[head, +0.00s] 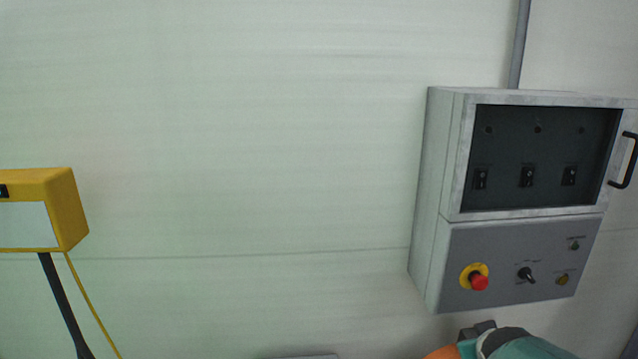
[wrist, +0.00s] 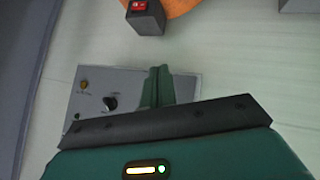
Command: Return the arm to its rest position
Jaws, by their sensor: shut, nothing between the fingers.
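My gripper (wrist: 158,84) shows in the wrist view, its two green fingers together with nothing between them. Behind the fingers is the grey lower panel of a wall cabinet (wrist: 92,84), with a black knob (wrist: 110,103) to their left. I cannot tell the gap between fingertips and panel. In the head view, teal and orange parts of my arm show at the bottom edge, below the cabinet (head: 430,190). The fingers cannot be made out there.
The cabinet has a dark window with several switches, a black handle (head: 624,160) and a red emergency button (head: 478,281). A conduit (head: 519,45) rises above it. A yellow box (head: 68,208) on a dark post stands at the left. Bare wall (head: 240,130) lies between them.

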